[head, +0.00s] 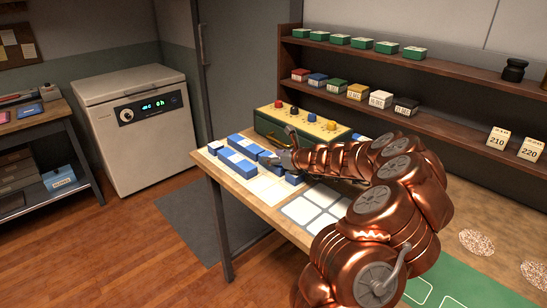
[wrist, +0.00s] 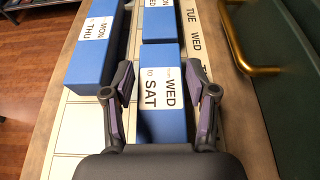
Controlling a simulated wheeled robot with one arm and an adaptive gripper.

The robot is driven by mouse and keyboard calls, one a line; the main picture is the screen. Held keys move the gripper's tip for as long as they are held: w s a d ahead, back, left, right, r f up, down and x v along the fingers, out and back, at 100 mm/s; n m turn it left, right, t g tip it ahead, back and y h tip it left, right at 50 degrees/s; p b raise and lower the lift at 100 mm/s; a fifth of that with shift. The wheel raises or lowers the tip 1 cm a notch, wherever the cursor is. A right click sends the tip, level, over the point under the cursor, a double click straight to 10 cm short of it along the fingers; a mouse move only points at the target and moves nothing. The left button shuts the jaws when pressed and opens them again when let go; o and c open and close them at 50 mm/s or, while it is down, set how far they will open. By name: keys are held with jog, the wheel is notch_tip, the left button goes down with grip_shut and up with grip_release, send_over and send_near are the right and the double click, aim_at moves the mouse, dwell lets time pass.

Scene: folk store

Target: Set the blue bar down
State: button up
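A blue bar labelled WED to SAT (wrist: 162,120) lies between the fingers of my gripper (wrist: 163,90) in the wrist view. The fingers stand on both sides of it, with narrow gaps visible, so the gripper looks open. The bar appears to rest on a pale gridded board (wrist: 70,135). Another blue bar with a MON THU label (wrist: 92,62) lies to the left. A third blue bar (wrist: 160,27) lies just ahead, in line with the first. In the head view my gripper (head: 285,159) is low over the board, and my arm hides part of the bars there.
A green case with a yellow top and knobs (head: 303,124) stands behind the bars; its brass handle (wrist: 252,60) is close on the right in the wrist view. A tray of white squares (head: 312,212) lies nearer the front. Shelves (head: 445,115) with small boxes rise behind.

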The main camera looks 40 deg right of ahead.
jog(key=shift+o, duration=1)
jog(key=shift+r, duration=0.7)
jog(key=shift+v, duration=6)
